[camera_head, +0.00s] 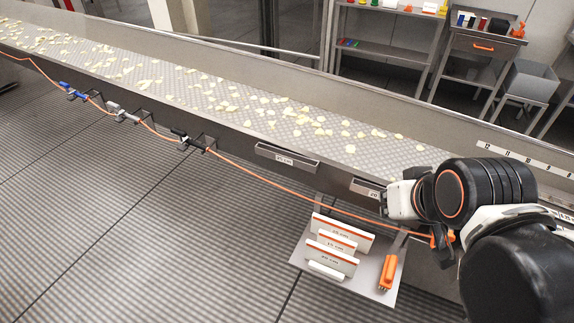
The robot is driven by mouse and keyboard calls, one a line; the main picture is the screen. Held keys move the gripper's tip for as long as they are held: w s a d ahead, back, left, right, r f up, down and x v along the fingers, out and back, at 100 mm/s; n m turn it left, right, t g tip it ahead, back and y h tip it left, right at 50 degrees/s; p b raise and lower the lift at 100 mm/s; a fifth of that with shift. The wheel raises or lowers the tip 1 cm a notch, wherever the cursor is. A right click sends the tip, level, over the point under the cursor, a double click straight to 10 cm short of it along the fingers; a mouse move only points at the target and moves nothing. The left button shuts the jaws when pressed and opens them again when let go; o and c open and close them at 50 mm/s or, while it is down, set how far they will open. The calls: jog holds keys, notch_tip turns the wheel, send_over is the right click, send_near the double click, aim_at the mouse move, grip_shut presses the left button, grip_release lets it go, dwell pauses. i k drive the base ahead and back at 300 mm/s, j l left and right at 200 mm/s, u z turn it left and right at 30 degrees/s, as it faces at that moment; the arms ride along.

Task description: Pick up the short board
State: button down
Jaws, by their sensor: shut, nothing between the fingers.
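Several white boards with orange edge stripes stand in a row on a small grey shelf (378,257) hanging at the conveyor's side. The rear board (342,232) is the widest, and shorter ones (337,241) (331,257) stand in front of it. My gripper (444,250) is shut and empty, right of the shelf and apart from the boards. It is partly hidden behind my arm.
An orange-handled tool (388,271) lies at the shelf's right. A conveyor (220,82) with pale chips runs behind. An orange cable (260,178) hangs along its side. The floor at left is clear.

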aim_at(347, 246)
jog(key=k+z, duration=0.15)
jog(key=k, duration=0.6)
jog(key=z, duration=1.75)
